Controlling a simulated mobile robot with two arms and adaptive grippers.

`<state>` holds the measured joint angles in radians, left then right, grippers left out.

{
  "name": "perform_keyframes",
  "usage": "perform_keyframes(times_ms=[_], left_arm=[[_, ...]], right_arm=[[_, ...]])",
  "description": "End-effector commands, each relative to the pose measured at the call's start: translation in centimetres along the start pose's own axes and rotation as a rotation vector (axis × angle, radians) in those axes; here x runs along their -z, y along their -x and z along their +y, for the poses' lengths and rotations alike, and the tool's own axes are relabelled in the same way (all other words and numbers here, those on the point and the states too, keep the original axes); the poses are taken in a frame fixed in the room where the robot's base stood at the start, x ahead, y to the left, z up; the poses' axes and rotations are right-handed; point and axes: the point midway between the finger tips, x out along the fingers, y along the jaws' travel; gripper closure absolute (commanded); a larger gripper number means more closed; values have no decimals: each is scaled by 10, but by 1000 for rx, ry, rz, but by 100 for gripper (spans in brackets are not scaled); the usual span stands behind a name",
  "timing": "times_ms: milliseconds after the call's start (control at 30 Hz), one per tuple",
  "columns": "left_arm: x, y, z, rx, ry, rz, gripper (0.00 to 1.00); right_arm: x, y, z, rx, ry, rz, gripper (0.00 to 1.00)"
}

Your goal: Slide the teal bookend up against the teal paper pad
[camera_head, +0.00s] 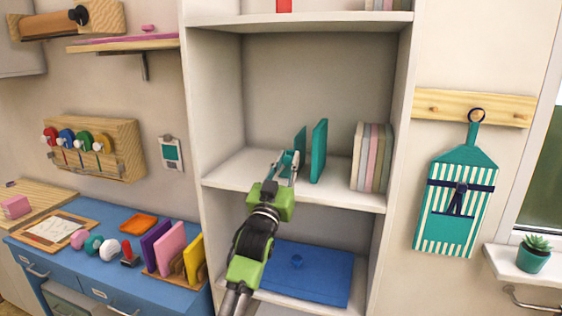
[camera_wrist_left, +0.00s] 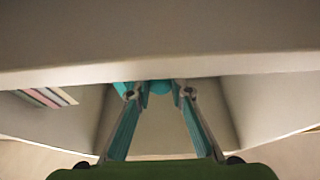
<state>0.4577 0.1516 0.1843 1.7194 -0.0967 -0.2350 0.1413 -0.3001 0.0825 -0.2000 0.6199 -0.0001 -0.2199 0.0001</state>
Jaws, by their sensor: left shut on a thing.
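The teal bookend (camera_head: 300,139) stands on the middle shelf of the white bookcase, with its thin upright plate to the right of my left gripper. My left gripper (camera_head: 287,164) reaches in over the shelf's front edge and is shut on a low teal part of the bookend. In the left wrist view, a rounded teal part of the bookend (camera_wrist_left: 160,88) shows between the fingertips. The teal paper pad (camera_head: 319,151) stands upright, taller, just to the right of the bookend. A narrow gap shows between them. My right gripper is not in view.
Several pastel books (camera_head: 371,157) stand at the shelf's right end, apart from the pad. The shelf (camera_head: 230,167) is clear on the left. A blue box (camera_head: 308,272) lies on the shelf below. A blue-topped cabinet (camera_head: 105,266) with stamps stands at left.

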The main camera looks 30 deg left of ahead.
Motion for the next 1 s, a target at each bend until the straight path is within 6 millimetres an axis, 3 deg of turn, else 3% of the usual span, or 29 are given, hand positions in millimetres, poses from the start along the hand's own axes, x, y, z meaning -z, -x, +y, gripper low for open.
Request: perform_keyframes(times_ms=[133, 167, 200, 667, 1000], left_arm=[[0, 0, -1, 0, 0, -1, 100], [0, 0, -1, 0, 0, -1, 73], [0, 0, -1, 1, 0, -1, 63], [-1, 8, -1, 0, 0, -2, 63], [-2, 72, 0, 0, 1, -4, 63]], right_arm=[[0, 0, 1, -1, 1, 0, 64], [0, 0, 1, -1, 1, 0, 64], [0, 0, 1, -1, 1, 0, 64], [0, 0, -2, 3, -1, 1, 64], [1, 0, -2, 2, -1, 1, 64]])
